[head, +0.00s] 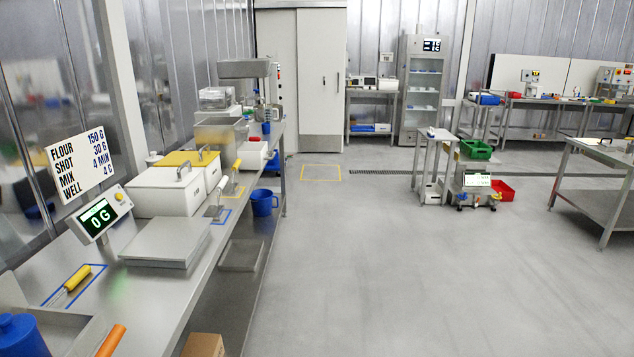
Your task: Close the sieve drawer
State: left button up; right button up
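No drawer that I can clearly identify as the sieve drawer shows in the head view. A flat grey tray-like shape (241,255) sits below the front edge of the left steel bench (190,268); I cannot tell whether it is a drawer or whether it is open. Neither of my grippers is in view.
The bench carries a scale (165,242) with a display reading 0 G (100,213), white lidded bins (165,193) and a yellow-handled tool (72,282). A cardboard box (203,345) is low in front. The middle floor is clear.

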aim_at(252, 156)
jog(key=i+u, duration=0.15)
jog(key=i, duration=0.3)
jog(key=i+l+u, duration=0.2)
jog(key=i, duration=0.25)
jog(key=i+l+u, duration=0.15)
jog(key=i, duration=0.35)
jog(key=i+l, duration=0.25)
jog(key=i, duration=0.3)
jog(key=i+l, duration=0.25)
jog(key=i, duration=0.25)
jog(key=i+l+u, duration=0.1)
jog(key=i+l, duration=0.15)
jog(key=i, duration=0.3)
jog(key=i+l, duration=0.3)
jog(key=i, duration=0.2)
jog(key=i+l, duration=0.25)
jog(key=i, duration=0.3)
jog(key=u, duration=0.05)
